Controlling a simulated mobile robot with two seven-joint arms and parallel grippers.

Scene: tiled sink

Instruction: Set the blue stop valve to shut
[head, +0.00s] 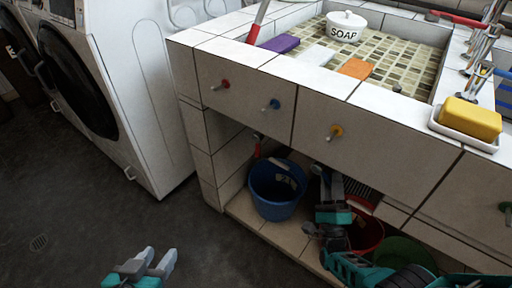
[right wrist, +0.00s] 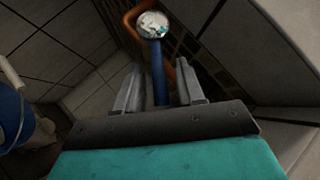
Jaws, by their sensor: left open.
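In the right wrist view a blue bar (right wrist: 158,72) with a round shiny metal end (right wrist: 152,25) stands between the spread fingers of my right gripper (right wrist: 160,88), with gaps on both sides. It looks like a valve lever, but I cannot tell its setting. In the head view my right gripper (head: 330,178) reaches into the space under the sink, and the blue bar cannot be made out there. My left gripper (head: 158,260) is open and empty, low over the floor.
A blue bucket (head: 275,190) stands left of my right gripper, under the sink. A red basin (head: 366,232) and a green basin (head: 402,254) are close to my right arm. An orange pipe (right wrist: 188,80) runs behind the blue bar. A washing machine (head: 145,85) stands at left.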

